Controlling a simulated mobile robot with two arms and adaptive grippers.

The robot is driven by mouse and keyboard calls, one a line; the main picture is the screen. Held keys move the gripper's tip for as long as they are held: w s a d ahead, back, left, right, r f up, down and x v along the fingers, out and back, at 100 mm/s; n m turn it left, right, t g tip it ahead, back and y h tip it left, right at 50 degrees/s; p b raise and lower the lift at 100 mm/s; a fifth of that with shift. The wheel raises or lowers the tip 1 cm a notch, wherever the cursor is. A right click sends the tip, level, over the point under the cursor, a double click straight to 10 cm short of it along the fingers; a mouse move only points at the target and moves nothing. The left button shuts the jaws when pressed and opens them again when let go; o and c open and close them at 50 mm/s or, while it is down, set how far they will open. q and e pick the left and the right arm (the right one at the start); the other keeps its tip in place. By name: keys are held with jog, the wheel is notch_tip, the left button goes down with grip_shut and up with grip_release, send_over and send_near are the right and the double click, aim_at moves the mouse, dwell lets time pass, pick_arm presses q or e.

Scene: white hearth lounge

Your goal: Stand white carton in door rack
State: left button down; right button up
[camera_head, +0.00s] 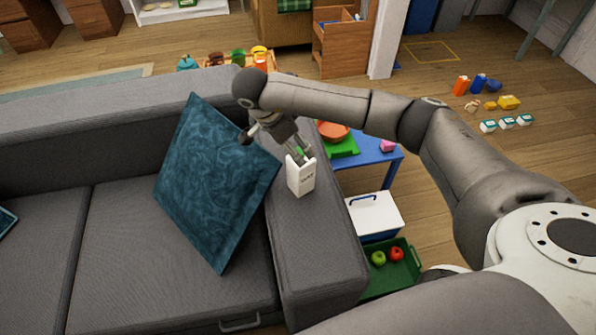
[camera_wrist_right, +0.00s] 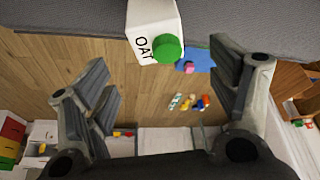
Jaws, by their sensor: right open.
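A white carton (camera_head: 300,180) stands upright on the grey sofa's armrest. In the right wrist view the carton (camera_wrist_right: 150,22) shows a green cap and the letters "OAT". My right gripper (camera_head: 299,156) is close to the carton's top end. In the wrist view its two fingers (camera_wrist_right: 160,62) are spread wide, with the carton near the top of the picture between their lines and clear space on both sides. I see no grip on it. I do not see a door rack in these views. My left gripper is not in view.
A teal cushion (camera_head: 215,180) leans on the sofa left of the carton. Right of the armrest are a blue table (camera_head: 375,170), a white-lidded box (camera_head: 375,215) and a green crate (camera_head: 385,285) with apples. Several small items lie on the floor at the right.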

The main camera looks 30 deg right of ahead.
aim_at(301, 172)
jog(key=shift+x, duration=1.05)
jog(key=shift+d+f+p, duration=0.15)
jog(key=shift+f+p, duration=0.2)
jog(key=shift+f, duration=0.25)
jog(key=x, duration=0.4)
jog(key=shift+f+p, duration=0.2)
jog(key=shift+p, duration=0.2)
jog(key=shift+c, duration=0.2)
jog(key=shift+r, duration=0.1)
grip_shut()
